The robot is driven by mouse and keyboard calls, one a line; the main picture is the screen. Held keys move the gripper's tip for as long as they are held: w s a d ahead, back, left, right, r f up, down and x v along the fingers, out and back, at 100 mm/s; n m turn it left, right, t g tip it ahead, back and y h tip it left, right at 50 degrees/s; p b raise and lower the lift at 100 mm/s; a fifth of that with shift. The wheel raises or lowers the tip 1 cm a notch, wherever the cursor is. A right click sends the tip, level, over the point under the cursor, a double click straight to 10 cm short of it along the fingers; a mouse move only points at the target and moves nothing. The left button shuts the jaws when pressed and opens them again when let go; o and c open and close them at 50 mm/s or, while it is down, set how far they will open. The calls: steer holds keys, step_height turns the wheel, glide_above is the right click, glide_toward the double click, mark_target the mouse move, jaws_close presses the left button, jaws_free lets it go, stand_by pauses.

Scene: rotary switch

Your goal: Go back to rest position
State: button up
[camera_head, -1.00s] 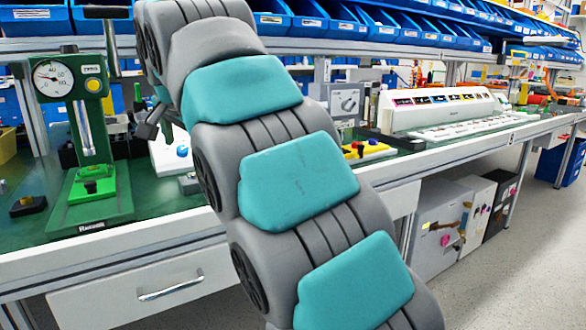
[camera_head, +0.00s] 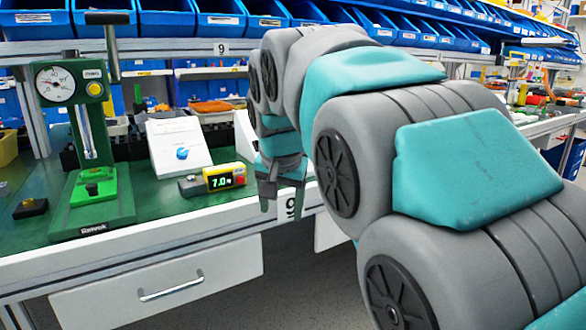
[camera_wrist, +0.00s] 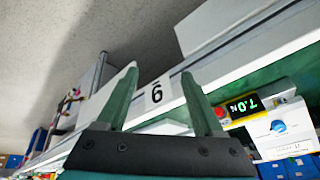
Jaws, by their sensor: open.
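My gripper (camera_head: 283,205) hangs in front of the bench's front edge, near the label "9", with its fingers pointing down. In the wrist view my gripper (camera_wrist: 160,95) shows two spread green fingers with nothing between them. The rotary switch is probably the blue knob (camera_head: 182,153) on the white sloped panel (camera_head: 165,135), left of my gripper and apart from it. The wrist view also shows the blue knob (camera_wrist: 278,126) at the right. A small yellow device (camera_head: 224,177) with a lit "7.0" display stands in front of the panel.
A green press with a dial gauge (camera_head: 57,84) stands at the left on the green bench top. A small black block (camera_head: 30,208) lies beside it. Blue bins (camera_head: 220,18) line the shelf above. A drawer (camera_head: 160,280) is below the bench edge. Floor space in front is clear.

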steer(key=s+d+f+n+g, duration=0.1)
steer(key=s+d+f+g, duration=0.2)
steer(key=s+d+f, duration=0.95)
steer(key=s+d+f+g, duration=0.1)
steer(key=s+f, duration=0.2)
steer(key=s, duration=0.4)
steer(key=s+d+f+n+g+p, duration=0.1)
steer(key=s+d+f, duration=0.1)
steer(key=s, duration=0.5)
steer(key=s+d+f+n+g, duration=0.1)
steer(key=s+f, duration=0.3)
steer(key=s, duration=0.3)
steer(key=shift+d+f+g+p, duration=0.25)
steer(key=shift+d+g+p, duration=0.05)
steer(key=shift+d, duration=0.1)
